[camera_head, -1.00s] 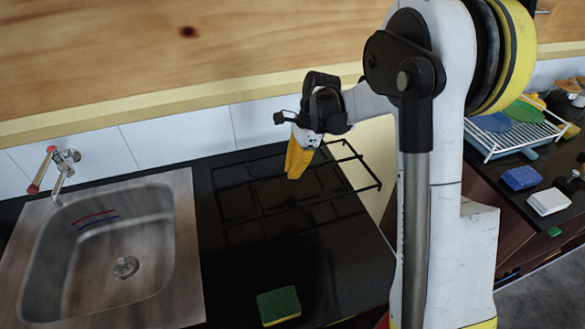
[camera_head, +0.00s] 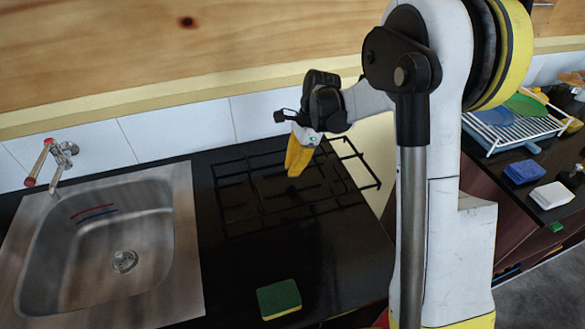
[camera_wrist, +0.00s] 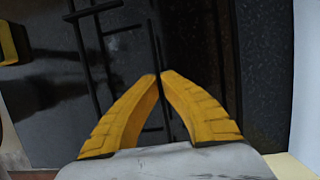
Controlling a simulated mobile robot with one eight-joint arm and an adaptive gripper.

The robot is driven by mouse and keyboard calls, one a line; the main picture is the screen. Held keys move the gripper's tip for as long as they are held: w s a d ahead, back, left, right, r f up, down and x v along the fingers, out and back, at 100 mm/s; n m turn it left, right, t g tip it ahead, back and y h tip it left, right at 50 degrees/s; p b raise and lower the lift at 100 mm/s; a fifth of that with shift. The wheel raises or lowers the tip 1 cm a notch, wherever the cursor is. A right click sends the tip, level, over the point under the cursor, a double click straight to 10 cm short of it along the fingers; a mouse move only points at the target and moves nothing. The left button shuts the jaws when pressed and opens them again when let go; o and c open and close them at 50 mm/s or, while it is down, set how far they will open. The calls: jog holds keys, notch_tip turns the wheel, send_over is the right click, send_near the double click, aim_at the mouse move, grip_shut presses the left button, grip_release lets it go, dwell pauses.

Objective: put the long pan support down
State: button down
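The long pan support (camera_head: 250,183) is a black wire grid at the black hob top, its right end reaching out past the counter's right edge. My gripper (camera_head: 294,174) points down over the middle of the grid. In the wrist view, its yellow fingertips (camera_wrist: 159,75) meet around a thin black bar of the pan support (camera_wrist: 102,50), which runs between the fingers. The gripper looks shut on that bar. Black bars against the black top make it hard to tell whether the grid touches the hob or hangs just above it.
A steel sink (camera_head: 110,240) with a tap lies to the left. A green and yellow sponge (camera_head: 279,299) is on the front of the counter (camera_head: 345,265). A dish rack (camera_head: 515,125), a blue sponge (camera_head: 524,172) and a white one (camera_head: 551,196) are at the right.

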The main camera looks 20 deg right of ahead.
jog(key=shift+f, duration=0.15)
jog(key=c, duration=1.5)
grip_release()
jog(key=shift+c, duration=0.2)
